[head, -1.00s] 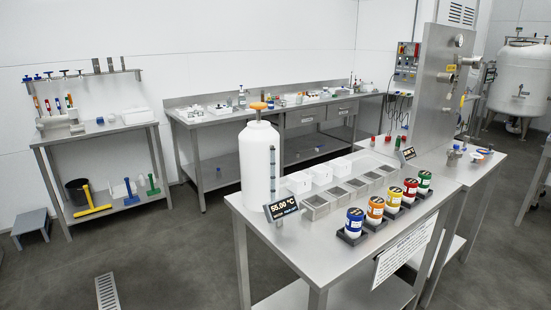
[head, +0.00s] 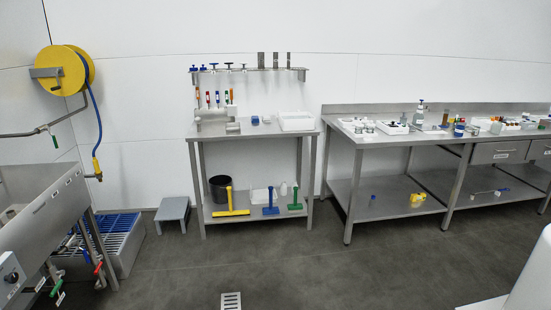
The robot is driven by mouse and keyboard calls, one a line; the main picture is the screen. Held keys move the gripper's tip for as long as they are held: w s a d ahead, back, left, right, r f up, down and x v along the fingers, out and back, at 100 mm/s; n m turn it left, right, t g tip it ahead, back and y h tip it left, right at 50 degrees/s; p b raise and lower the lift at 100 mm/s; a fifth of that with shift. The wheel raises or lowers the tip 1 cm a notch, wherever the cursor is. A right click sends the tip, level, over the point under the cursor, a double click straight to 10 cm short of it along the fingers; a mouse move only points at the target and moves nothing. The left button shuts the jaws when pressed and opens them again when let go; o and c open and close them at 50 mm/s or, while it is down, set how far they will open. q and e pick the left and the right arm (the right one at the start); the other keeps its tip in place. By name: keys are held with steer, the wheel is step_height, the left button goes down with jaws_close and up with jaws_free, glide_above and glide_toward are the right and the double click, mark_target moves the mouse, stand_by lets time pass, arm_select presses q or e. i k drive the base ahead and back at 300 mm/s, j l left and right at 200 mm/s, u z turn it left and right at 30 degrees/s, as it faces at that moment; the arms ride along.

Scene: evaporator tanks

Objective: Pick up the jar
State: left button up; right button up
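Neither of my grippers is in the head view. I cannot tell which thing is the task's jar. On the long steel bench (head: 365,139) at the right stand several small containers, among them a pump bottle (head: 420,115) and a small blue container (head: 459,128). They are too small to tell whether one is the jar. A small white bottle (head: 283,188) stands on the lower shelf of the small steel table.
The small steel table (head: 255,134) stands at the back wall, with a black bucket (head: 219,190) below. A grey step stool (head: 173,213) is left of it. A steel sink (head: 45,205) and yellow hose reel (head: 66,70) are at left.

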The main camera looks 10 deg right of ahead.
mark_target(475, 132)
steer(key=i+z, duration=0.2)
steer(key=i, duration=0.65)
steer(key=i+j+z, duration=0.15)
steer(key=i, duration=0.7)
steer(key=i+l+z, duration=0.15)
steer(key=i+z, duration=0.25)
steer(key=i+l+z, duration=0.1)
steer(key=i+z, duration=0.7)
steer(key=i+j+z, duration=0.25)
steer(key=z, duration=0.2)
steer(key=i+l, duration=0.15)
steer(key=i, duration=0.45)
steer(key=i+l, duration=0.15)
steer(key=i, duration=0.45)
steer(key=z, duration=0.05)
